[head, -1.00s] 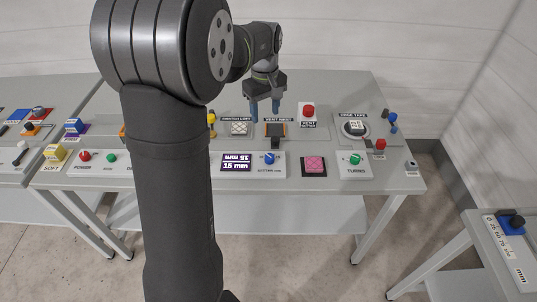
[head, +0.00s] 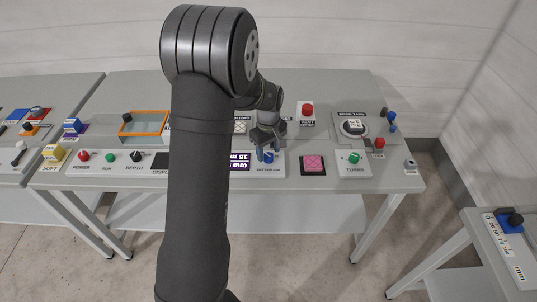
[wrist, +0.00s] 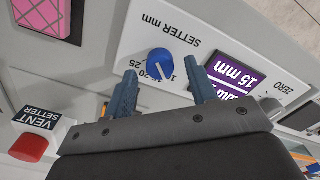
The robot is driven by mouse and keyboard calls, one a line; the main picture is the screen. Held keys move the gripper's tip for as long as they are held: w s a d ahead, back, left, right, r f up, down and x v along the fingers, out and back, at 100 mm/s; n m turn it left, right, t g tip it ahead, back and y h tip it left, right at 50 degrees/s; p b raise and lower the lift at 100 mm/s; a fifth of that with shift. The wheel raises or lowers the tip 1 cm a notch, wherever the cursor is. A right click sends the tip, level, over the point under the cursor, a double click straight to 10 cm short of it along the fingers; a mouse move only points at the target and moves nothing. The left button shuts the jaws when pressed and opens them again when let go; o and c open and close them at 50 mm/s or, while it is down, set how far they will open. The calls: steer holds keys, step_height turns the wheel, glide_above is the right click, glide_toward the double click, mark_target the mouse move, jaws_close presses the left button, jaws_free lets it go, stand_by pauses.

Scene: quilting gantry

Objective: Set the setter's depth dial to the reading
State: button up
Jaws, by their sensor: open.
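The setter's dial is a blue knob (wrist: 160,62) with a white pointer line, on a white panel (wrist: 210,22) marked "SETTER mm" in the wrist view. Numbers "20" and "25" show beside it; others are hidden by a finger. A purple display (wrist: 232,72) beside it reads "15 mm". My gripper (wrist: 163,80) is open, with its two blue fingers apart. The knob lies between and just beyond the fingertips in the picture; I cannot tell whether they touch it.
In the head view a pink pad (head: 313,166) lies right of the setter panel, with the green "TURNS" knob (head: 354,158) further right. A red vent button (head: 307,109) stands behind. An orange-framed tray (head: 144,124) and the "DEPTH" knob (head: 135,157) are to the left.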

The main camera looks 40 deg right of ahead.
steer(key=shift+f, duration=1.15)
steer(key=c, duration=1)
steer(key=shift+m, duration=2.9)
steer(key=o, duration=1)
